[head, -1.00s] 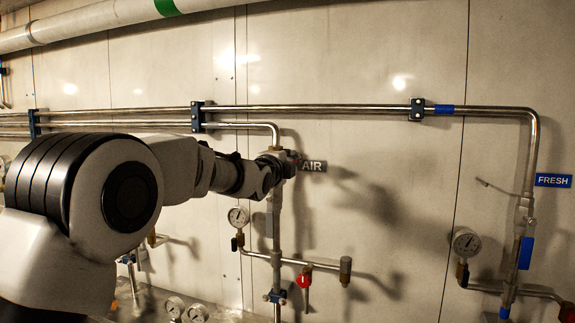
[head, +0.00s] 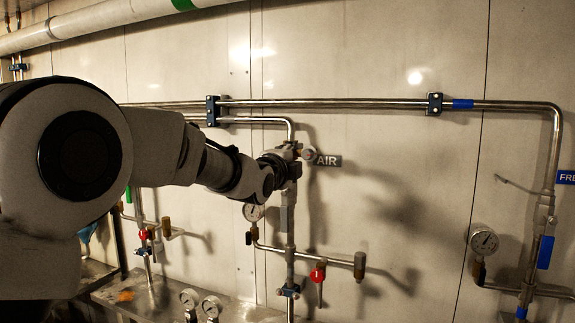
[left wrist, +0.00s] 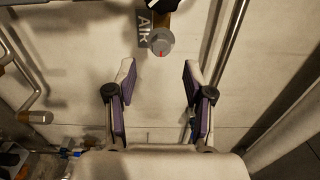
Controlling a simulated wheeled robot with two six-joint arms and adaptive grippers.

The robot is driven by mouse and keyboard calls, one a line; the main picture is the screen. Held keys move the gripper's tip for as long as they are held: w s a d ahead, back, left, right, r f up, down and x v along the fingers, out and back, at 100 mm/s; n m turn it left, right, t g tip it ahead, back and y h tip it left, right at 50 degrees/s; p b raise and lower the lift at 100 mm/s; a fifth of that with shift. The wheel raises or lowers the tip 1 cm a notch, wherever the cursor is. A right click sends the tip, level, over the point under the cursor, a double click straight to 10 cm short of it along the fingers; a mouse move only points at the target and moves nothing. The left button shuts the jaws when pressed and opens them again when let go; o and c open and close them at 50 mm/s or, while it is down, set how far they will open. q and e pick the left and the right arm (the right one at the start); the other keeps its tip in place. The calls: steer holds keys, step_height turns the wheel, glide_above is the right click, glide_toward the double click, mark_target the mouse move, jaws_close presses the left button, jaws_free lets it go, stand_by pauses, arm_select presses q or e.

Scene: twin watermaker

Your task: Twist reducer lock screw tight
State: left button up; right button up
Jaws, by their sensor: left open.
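A grey round knob with a red mark (left wrist: 161,42) sits by the AIR label (left wrist: 142,30) in the left wrist view. It is the only screw-like part I see at the AIR reducer. In the head view the knob (head: 308,153) shows just right of my left gripper (head: 290,166), at the top of the AIR pipe. My left gripper is open and empty in the left wrist view (left wrist: 159,82). The knob lies beyond the fingertips, roughly in line with the gap, apart from both pads. The gripper hides part of the reducer in the head view. My right gripper is out of view.
Below the gripper are a pressure gauge (head: 253,211) and a red-handled valve (head: 318,276) on the AIR piping. Steel pipes (head: 350,103) run along the wall above. The FRESH line with its gauge (head: 484,241) stands at the right. The wall between is clear.

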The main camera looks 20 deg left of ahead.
arm_select(q)
steer(key=s, duration=0.6)
steer(key=shift+s+a, duration=0.1)
